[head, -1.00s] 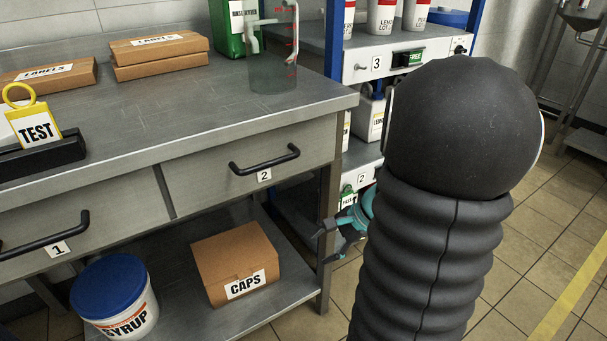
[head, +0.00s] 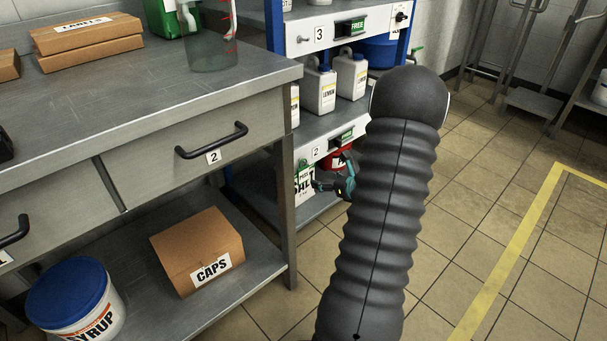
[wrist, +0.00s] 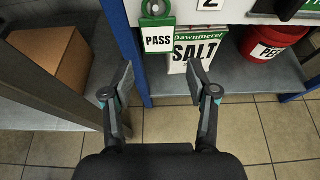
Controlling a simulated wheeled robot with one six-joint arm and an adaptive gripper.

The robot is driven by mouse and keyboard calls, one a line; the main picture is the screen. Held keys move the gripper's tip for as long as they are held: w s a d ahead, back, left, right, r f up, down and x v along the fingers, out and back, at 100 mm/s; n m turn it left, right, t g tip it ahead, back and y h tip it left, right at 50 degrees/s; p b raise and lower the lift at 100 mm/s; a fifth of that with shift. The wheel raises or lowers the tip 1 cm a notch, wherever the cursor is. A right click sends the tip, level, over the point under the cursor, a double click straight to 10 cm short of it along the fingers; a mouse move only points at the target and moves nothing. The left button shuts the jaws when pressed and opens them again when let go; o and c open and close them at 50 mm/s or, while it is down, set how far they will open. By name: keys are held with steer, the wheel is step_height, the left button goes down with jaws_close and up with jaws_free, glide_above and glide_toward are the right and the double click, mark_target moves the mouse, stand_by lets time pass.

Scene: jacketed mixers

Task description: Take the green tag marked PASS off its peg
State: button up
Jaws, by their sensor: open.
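The green tag marked PASS (wrist: 157,39) hangs at the top centre of the wrist view, with its ring end up and its white label facing me. It hangs in front of the left edge of a SALT bag (wrist: 196,48). My gripper (wrist: 161,80) is open and empty, its two fingers spread below the tag in the picture and apart from it. In the head view my gripper (head: 334,182) is by the lower shelf, partly hidden behind my arm. The peg's contact with the ring is too small to make out.
A blue rack post (wrist: 128,40) stands just left of the tag. A red pail (wrist: 272,48) is on the shelf to the right. A steel bench with drawers (head: 150,165) and a CAPS box (head: 197,250) are at left. Tiled floor at right (head: 480,215) is clear.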

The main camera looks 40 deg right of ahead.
mark_target(304, 176)
steer(key=x, duration=1)
steer(key=shift+w+a, duration=0.15)
steer(key=shift+w, duration=0.1)
steer(key=c, duration=0.5)
